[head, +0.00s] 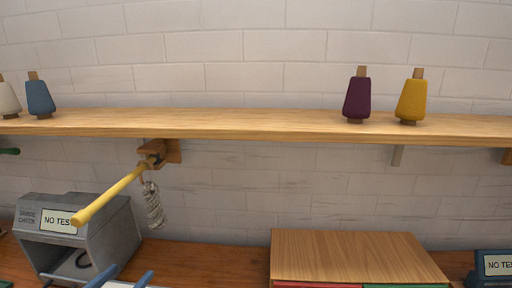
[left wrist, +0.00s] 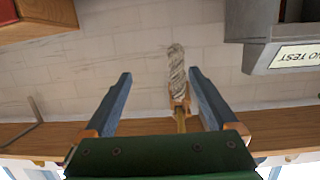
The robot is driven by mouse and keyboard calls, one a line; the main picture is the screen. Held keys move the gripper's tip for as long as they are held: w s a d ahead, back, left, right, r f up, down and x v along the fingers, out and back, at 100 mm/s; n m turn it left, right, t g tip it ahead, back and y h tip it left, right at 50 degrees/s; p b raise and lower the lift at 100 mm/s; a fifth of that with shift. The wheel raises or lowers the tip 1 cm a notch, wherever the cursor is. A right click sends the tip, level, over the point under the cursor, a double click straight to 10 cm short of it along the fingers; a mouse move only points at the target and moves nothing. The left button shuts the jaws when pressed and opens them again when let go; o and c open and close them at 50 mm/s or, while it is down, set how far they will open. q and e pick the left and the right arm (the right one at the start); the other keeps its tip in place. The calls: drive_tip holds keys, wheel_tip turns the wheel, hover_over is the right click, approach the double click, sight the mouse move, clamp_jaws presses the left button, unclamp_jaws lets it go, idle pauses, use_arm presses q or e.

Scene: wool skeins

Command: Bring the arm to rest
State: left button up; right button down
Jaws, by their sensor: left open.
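A grey-white wool skein (head: 153,205) hangs from a yellow peg (head: 112,193) fixed under the wall shelf by a wooden bracket. My left gripper (head: 126,277) shows only as blue fingertips at the bottom edge of the head view, lower than the peg and apart from it. In the left wrist view my left gripper (left wrist: 159,73) is open, with nothing held between its blue fingers. There the skein (left wrist: 176,70) appears beyond the fingers, close to the right one in the picture. My right gripper is not in view.
A grey box (head: 100,230) labelled NO TEST stands left on the wooden counter. A wooden cabinet (head: 345,252) stands right of centre, a blue labelled device (head: 492,265) at the far right. The shelf (head: 220,122) carries white, blue, purple and yellow cones.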

use_arm(q)
drive_tip(key=s+d+f+g+y, duration=0.1)
drive_tip(key=s+d+f+g, duration=0.45)
drive_tip(key=s+f, duration=0.45)
drive_tip(key=s+d+f+g, duration=0.5)
drive_tip(key=s+f+g, duration=0.1)
drive_tip(key=s+f, duration=0.4)
drive_tip(key=s+f+g, duration=0.1)
drive_tip(key=s+f, duration=0.1)
drive_tip(key=f, duration=0.8)
drive_tip(key=s+f+g, duration=0.1)
drive_tip(key=s+f, duration=0.1)
drive_tip(key=f, duration=0.8)
drive_tip(key=s+a+f+m, duration=0.1)
drive_tip(key=s+a+f, duration=0.1)
drive_tip(key=s+f, duration=0.5)
drive_tip(key=s, duration=0.4)
drive_tip(key=shift+s+a+f+g+y, duration=0.15)
drive_tip(key=shift+a+f+g+y, duration=0.1)
drive_tip(key=shift+a+g+y, duration=0.15)
drive_tip(key=shift+d, duration=0.1)
